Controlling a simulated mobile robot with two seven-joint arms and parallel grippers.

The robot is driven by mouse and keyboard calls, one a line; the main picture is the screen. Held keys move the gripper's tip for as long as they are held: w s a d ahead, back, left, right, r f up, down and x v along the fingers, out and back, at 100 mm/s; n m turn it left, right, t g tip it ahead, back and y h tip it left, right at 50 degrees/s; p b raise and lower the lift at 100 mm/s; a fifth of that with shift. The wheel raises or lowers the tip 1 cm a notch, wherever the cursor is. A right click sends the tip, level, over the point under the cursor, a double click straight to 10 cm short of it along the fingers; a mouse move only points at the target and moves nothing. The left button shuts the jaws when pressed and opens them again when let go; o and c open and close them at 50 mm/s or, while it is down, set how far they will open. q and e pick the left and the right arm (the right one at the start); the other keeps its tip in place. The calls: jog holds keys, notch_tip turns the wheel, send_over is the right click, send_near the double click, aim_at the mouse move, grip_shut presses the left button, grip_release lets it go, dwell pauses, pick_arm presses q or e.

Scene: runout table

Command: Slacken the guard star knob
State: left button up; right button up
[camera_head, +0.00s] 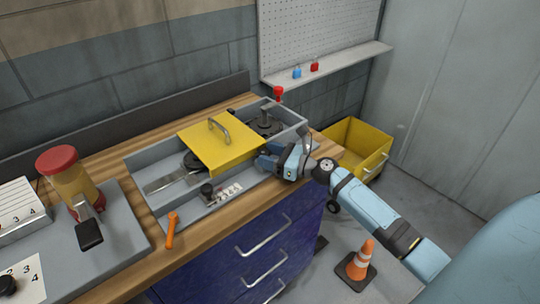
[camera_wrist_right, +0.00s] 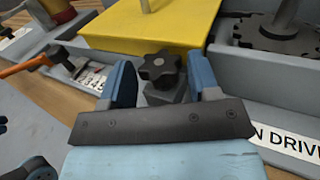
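That gripper is open; I cannot tell how deep the knob sits between the fingers. In the head view my right gripper (camera_head: 271,160) is at the right front corner of the yellow guard (camera_head: 222,145) and hides the knob. The guard is down over the grey machine tray (camera_head: 150,212).
A black gear (camera_wrist_right: 282,34) lies right of the guard. An orange tool (camera_head: 171,231) and a small black knob (camera_head: 207,190) by a number plate are to the left. A yellow bin (camera_head: 358,146) and cone (camera_head: 361,260) are on the floor.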

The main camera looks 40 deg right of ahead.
jog(key=shift+s+d+f, duration=0.1)
jog(key=shift+s+d, duration=0.05)
jog(key=shift+s, duration=0.2)
jog(key=b+v, duration=0.1)
jog(key=v, duration=1.2)
jog(key=shift+d, duration=0.1)
